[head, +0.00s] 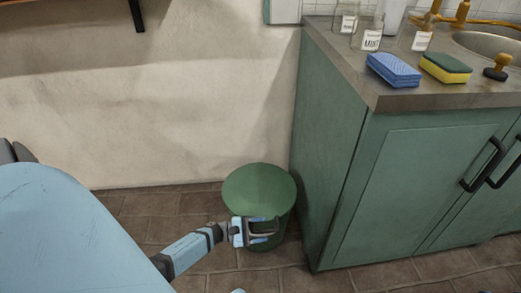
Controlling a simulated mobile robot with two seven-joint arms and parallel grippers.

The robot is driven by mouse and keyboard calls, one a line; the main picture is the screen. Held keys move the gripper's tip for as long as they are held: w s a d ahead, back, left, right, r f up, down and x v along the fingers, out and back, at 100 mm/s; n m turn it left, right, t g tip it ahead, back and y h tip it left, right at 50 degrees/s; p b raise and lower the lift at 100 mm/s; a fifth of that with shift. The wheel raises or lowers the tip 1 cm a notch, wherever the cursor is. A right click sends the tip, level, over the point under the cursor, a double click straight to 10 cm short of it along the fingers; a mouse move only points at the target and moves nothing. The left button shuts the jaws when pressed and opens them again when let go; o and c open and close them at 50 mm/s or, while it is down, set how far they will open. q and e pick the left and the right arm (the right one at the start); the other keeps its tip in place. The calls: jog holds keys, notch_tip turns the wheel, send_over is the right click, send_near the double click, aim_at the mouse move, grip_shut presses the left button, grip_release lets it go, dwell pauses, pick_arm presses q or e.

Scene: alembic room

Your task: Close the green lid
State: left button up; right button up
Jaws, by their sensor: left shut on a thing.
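A green bin (287,222) stands on the tiled floor beside the cabinet. My left gripper (268,231) is at the front of the bin, shut on the near edge of the lid. The gripper hides part of that edge and of the bin's front wall. My right gripper is not in view.
A green cabinet (400,180) stands close on the bin's right. Its counter (410,98) holds a blue sponge (394,69), a yellow-green sponge (446,67), glass jars (369,31) and a sink (492,43). A pale wall (150,110) is behind. Floor to the left is clear.

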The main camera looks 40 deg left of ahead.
pick_arm(q)
jog(key=shift+s+a+f, duration=0.25)
jog(key=shift+s+f, duration=0.3)
jog(key=shift+s, duration=0.15)
jog(key=shift+o, duration=0.6)
jog(key=p+v, duration=0.2)
jog(key=v, duration=1)
jog(key=shift+a+r, duration=0.35)
jog(key=shift+a, duration=0.1)
jog(key=shift+s+p, duration=0.1)
jog(key=shift+p, duration=0.2)
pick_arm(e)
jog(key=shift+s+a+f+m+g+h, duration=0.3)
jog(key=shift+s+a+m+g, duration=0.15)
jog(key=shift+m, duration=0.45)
pick_arm(q)
jog(key=shift+s+a, duration=0.1)
jog(key=shift+s+a, duration=0.35)
jog(key=shift+s, duration=0.05)
jog(key=shift+c, duration=0.6)
jog(key=b+v, duration=0.2)
jog(key=v, duration=1.2)
jog(key=shift+s+b, duration=0.15)
jog(key=shift+b, duration=0.15)
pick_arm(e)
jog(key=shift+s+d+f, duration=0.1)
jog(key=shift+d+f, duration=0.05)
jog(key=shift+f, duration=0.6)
pick_arm(q)
jog(key=shift+a+r, duration=0.1)
